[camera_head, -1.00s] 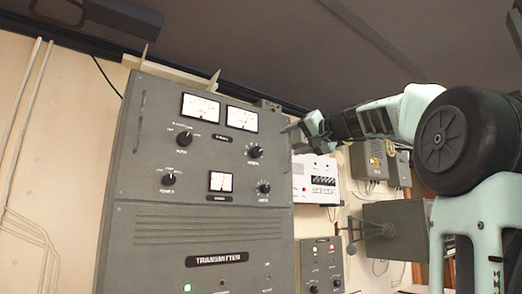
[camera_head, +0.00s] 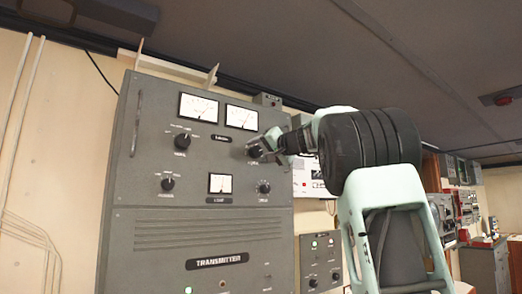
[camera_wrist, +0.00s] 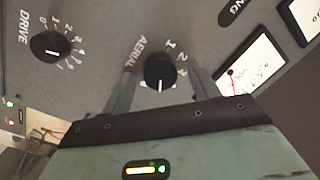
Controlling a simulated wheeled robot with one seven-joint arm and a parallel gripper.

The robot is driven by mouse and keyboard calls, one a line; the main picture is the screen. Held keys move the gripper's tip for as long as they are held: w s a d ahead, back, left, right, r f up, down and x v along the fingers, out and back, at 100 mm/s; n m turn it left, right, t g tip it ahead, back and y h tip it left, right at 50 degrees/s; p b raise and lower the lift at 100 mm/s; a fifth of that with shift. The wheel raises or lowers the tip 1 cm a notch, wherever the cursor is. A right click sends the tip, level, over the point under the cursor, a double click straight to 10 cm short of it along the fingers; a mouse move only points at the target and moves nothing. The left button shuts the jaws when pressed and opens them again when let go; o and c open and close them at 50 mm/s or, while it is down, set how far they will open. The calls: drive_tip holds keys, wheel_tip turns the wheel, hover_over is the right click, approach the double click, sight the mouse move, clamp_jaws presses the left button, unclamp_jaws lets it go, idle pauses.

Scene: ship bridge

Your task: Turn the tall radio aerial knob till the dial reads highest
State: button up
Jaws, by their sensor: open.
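The black aerial knob (camera_wrist: 160,70), lettered AERIAL, sits on the grey transmitter panel (camera_wrist: 95,62). It is mostly hidden in the head view, where my gripper (camera_head: 261,147) is at the upper right knob. In the wrist view my gripper (camera_wrist: 162,92) is open, with one finger on each side of the knob; I cannot tell whether either touches it. The knob's white mark points toward my wrist.
A black DRIVE knob (camera_wrist: 51,46) lies left of the aerial knob in the wrist view. In the head view, another dial (camera_head: 199,107), two left knobs (camera_head: 183,141) and a lower small dial (camera_head: 220,184) share the panel. A vertical handle (camera_head: 137,122) stands at the panel's left.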

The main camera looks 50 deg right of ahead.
drive_tip(key=shift+c, duration=0.2)
drive_tip(key=c, duration=0.9)
drive_tip(key=m+b, duration=0.1)
drive_tip(key=m, duration=0.2)
drive_tip(key=shift+f+m+b, duration=0.15)
drive_tip(key=shift+m+b, duration=0.15)
drive_tip(key=shift+m+t+h+b, duration=0.4)
drive_tip(key=shift+m+b, duration=0.1)
drive_tip(key=shift+m, duration=1.8)
